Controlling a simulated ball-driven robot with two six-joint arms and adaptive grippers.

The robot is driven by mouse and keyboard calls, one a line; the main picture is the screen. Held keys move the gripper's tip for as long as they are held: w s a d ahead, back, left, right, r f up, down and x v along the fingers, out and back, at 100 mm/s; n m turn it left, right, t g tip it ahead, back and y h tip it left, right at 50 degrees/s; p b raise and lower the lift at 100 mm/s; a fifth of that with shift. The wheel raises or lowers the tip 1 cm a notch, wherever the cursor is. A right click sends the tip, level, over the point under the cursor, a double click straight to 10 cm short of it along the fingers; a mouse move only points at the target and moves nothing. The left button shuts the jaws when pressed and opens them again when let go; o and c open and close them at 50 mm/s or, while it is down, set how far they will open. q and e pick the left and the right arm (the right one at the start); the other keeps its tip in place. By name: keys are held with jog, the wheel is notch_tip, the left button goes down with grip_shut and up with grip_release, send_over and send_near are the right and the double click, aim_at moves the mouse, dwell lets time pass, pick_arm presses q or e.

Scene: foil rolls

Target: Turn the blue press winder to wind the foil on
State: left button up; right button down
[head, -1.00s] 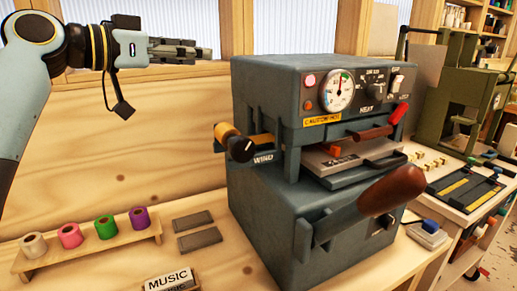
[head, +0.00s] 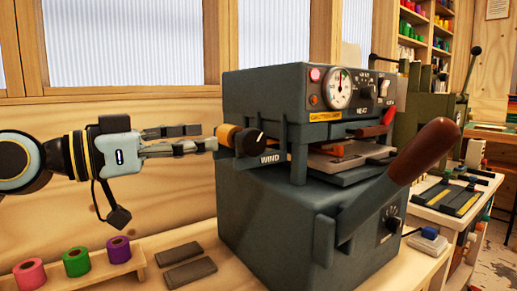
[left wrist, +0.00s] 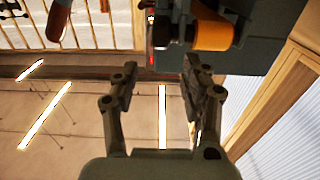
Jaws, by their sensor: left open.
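The blue-grey press (head: 265,215) stands on the wooden bench. Its winder, a black knob (head: 250,142) with a white mark, sits on the press's left side above the word WIND. A gold-orange foil roll (head: 229,135) is beside the knob. My left gripper (head: 208,138) is open and empty, pointing right, its fingertips just left of the foil roll at about its height. In the left wrist view, the open fingers (left wrist: 160,80) show below the dark knob (left wrist: 166,28) and the orange roll (left wrist: 212,32). Contact cannot be told. My right gripper is not in view.
A long brown-handled lever (head: 422,152) sticks out at the press's front right. Pink, green and purple rolls (head: 76,262) stand on a wooden rack at lower left. Two grey bars (head: 186,265) lie beside it. A green machine (head: 425,118) stands behind at right.

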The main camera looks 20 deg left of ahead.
aim_at(242, 136)
pick_arm(q)
jog(key=p+x, duration=0.1)
jog(key=x, duration=0.9)
jog(key=shift+w+d+f, duration=0.1)
jog(key=shift+w+d, duration=0.1)
jog(key=shift+w, duration=0.05)
grip_shut()
